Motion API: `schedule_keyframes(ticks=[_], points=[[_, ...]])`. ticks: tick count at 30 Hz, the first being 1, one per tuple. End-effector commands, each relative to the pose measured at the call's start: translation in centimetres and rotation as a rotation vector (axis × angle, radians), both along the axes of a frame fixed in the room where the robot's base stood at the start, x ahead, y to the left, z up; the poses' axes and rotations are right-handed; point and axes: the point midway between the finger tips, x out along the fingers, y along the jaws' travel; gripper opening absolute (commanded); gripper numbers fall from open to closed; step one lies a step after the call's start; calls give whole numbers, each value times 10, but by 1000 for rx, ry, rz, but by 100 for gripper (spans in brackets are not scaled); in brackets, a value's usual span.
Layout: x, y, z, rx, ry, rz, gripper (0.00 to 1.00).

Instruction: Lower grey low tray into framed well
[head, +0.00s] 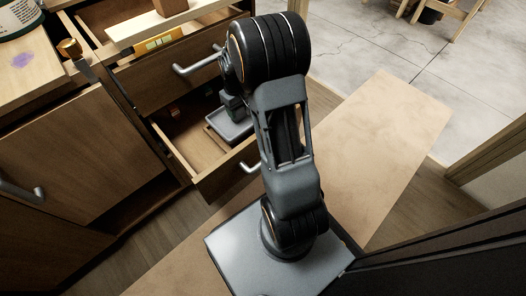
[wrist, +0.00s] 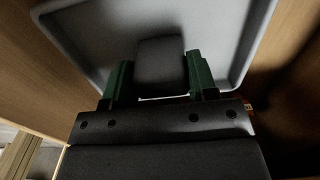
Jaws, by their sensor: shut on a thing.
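The grey low tray (head: 231,128) is inside the open lower drawer (head: 185,150), toward its right side in the head view. It has a raised rim and looks roughly level. In the wrist view the tray (wrist: 215,35) fills the upper middle, with wooden surfaces on both sides. My gripper (wrist: 160,66) is over the tray's near part, its green fingers on either side of a dark block on the tray. It is shut on the tray by this block. My arm hides part of the tray and drawer in the head view.
An upper drawer (head: 165,85) is also partly open above, with a metal handle (head: 195,63). A pale board with a wooden block (head: 170,6) and a yellow level (head: 158,43) are at the top. Small reddish things (head: 174,111) show at the drawer's back.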

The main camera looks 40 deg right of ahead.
Motion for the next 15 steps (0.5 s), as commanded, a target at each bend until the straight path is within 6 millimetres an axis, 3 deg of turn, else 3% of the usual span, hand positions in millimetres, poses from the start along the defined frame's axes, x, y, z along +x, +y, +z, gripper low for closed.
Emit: schedule_keyframes(ticks=[15], points=[[0, 0, -23, 0, 0, 0, 20]])
